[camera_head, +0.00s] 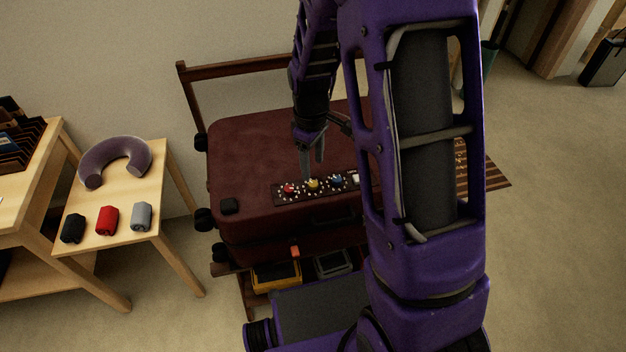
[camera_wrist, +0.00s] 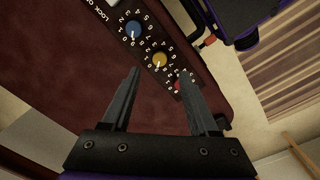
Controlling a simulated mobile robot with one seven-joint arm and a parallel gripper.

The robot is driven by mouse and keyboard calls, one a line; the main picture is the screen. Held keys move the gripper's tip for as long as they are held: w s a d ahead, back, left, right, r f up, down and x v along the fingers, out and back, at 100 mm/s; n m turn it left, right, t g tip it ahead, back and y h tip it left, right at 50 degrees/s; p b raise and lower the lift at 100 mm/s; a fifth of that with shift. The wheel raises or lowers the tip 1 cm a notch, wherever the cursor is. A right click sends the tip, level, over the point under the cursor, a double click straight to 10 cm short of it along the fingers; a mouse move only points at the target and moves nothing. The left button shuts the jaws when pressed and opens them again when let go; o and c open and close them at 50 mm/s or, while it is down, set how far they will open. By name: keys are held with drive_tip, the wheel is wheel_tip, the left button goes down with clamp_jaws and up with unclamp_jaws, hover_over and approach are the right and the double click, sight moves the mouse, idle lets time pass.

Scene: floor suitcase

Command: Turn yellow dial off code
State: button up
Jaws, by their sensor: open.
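A dark red suitcase (camera_head: 250,150) lies flat with a dark dial panel (camera_head: 277,195) along its near edge. On the panel, the yellow dial (camera_head: 313,184) sits between a red dial (camera_head: 289,188) and a blue dial (camera_head: 337,181). My gripper (camera_head: 313,170) is above the panel near the yellow dial. In the wrist view the yellow dial (camera_wrist: 159,60) shows beyond and between my open fingertips, with white numbers around it. The blue dial (camera_wrist: 133,29) is to its upper left. The red dial (camera_wrist: 178,86) is partly hidden by the right finger. The fingers appear empty.
A wooden side table (camera_head: 107,240) at left holds a neck pillow (camera_head: 101,152) and black, red and grey rolled items. The suitcase rests on a wooden rack (camera_head: 228,71) with bins below. Open floor extends right.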

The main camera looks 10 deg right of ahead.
sight(313, 183)
wheel_tip(313, 183, down, 6)
drive_tip(key=shift+w+f+b, duration=0.1)
drive_tip(key=shift+f+b, duration=0.05)
drive_tip(key=shift+b, duration=0.25)
clamp_jaws()
